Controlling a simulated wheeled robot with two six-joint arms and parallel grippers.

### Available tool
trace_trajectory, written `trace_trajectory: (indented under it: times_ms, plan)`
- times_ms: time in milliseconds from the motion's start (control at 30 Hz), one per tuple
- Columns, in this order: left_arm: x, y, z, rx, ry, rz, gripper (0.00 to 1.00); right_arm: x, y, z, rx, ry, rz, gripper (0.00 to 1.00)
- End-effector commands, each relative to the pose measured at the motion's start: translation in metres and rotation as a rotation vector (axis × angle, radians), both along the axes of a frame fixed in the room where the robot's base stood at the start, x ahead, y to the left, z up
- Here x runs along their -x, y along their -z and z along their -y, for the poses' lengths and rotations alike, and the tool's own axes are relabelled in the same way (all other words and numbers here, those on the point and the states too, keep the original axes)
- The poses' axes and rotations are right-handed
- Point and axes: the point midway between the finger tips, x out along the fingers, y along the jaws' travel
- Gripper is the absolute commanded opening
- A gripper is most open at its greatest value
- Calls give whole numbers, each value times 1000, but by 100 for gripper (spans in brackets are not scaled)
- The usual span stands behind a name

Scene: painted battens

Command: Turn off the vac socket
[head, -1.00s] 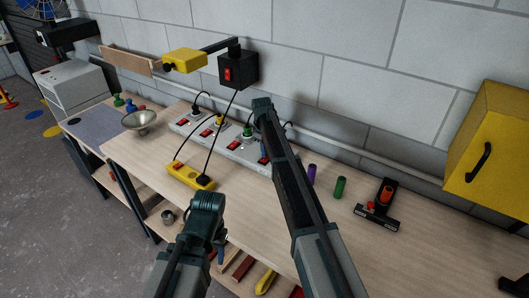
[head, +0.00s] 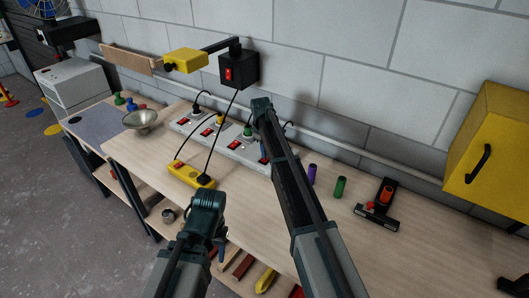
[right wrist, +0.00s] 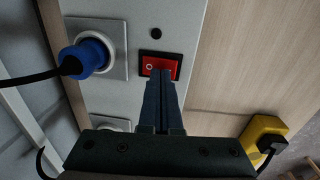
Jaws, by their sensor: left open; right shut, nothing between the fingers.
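A long grey socket strip (head: 222,143) lies on the bench along the wall, with several plugs and red rocker switches. In the right wrist view, a red rocker switch (right wrist: 150,66) with a white ring mark sits on the strip's pale face (right wrist: 180,22). A blue plug (right wrist: 90,55) is in the socket beside it. My right gripper (right wrist: 162,76) is shut and empty, its tips over the switch's near edge; I cannot tell whether they touch. In the head view my right arm hides it. My left gripper (head: 220,250) is open, low at the bench's front edge. No socket label is readable.
A yellow power block (head: 190,175) lies in front of the strip, with a cord to the black switch box (head: 238,69) on the wall. A metal bowl (head: 141,119) stands left. Purple (head: 312,174) and green (head: 340,187) cylinders stand right of my right arm.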

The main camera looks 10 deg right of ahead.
Motion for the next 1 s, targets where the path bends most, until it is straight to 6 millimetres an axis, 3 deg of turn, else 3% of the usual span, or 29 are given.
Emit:
trace_trajectory:
  times_ms: [800, 1000]
  plan:
    - [0, -117, 0, 2, -11, 1, 50, -8, -117, 2, 0, 1, 0, 0]
    - [0, -134, 0, 2, -13, 0, 50, -9, -134, 3, 0, 1, 0, 0]
